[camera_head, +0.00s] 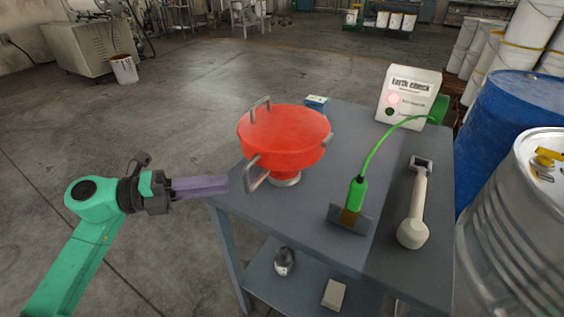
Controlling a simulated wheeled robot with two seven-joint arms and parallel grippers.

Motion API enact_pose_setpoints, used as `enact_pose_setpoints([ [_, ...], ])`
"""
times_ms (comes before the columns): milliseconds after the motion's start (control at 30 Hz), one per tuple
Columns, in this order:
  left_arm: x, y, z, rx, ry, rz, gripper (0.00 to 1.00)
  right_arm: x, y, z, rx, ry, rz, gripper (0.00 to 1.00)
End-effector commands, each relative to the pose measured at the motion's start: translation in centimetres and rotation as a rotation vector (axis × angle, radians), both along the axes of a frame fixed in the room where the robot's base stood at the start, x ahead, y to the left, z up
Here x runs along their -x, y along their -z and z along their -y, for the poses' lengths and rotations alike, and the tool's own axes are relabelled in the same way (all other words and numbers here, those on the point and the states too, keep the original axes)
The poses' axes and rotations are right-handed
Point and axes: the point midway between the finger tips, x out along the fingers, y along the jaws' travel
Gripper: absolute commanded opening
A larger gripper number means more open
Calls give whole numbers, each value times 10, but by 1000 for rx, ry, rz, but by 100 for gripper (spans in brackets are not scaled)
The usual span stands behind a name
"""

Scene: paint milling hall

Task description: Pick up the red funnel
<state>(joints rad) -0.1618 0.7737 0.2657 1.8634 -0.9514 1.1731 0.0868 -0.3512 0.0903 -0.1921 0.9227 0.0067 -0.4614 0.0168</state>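The red funnel (285,132) is wide and round with grey metal handles. It stands upright near the left edge of the grey table (320,190), on a pale round foot or ring at its base. My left gripper (226,186) comes in from the left, with its purple-grey fingers pointing right toward the near handle (258,176) of the funnel. A small gap seems to lie between the fingertips and that handle. The fingers overlap from this side, so their opening is hidden. My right gripper is not in view.
A white earth check box (408,95) sits at the table's back right, with a green cable to a green clamp (357,193). A pale tool (415,205) lies to the right. Blue (515,125) and grey (515,230) drums crowd the right side. Floor is clear at left.

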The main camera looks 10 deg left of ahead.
Motion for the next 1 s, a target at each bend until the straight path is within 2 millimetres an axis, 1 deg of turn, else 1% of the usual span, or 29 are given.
enact_pose_setpoints([
  [33, -5, -3, 12, 4, 2, 4, 22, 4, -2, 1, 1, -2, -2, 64],
  [100, -11, -1, 24, 5, 0, 1, 22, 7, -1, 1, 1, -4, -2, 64],
  [267, -18, 0, 43, 6, 0, 1, 22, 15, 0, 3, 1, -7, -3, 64],
  [400, -27, 1, 69, 9, -2, 1, 22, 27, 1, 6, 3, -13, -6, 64],
  [500, -32, 4, 81, 7, -1, 1, 22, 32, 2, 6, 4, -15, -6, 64],
  [700, -33, 6, 83, 5, -3, -2, 22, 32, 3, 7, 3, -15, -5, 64],
  [733, -33, 6, 82, 5, -3, -2, 15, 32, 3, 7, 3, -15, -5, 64],
  [767, -33, 6, 82, 5, -3, -2, 3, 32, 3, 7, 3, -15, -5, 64],
  [800, -33, 6, 82, 5, -3, -2, 0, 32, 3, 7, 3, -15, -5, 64],
  [1000, -33, 6, 82, 5, -3, -2, 0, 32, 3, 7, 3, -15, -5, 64],
])
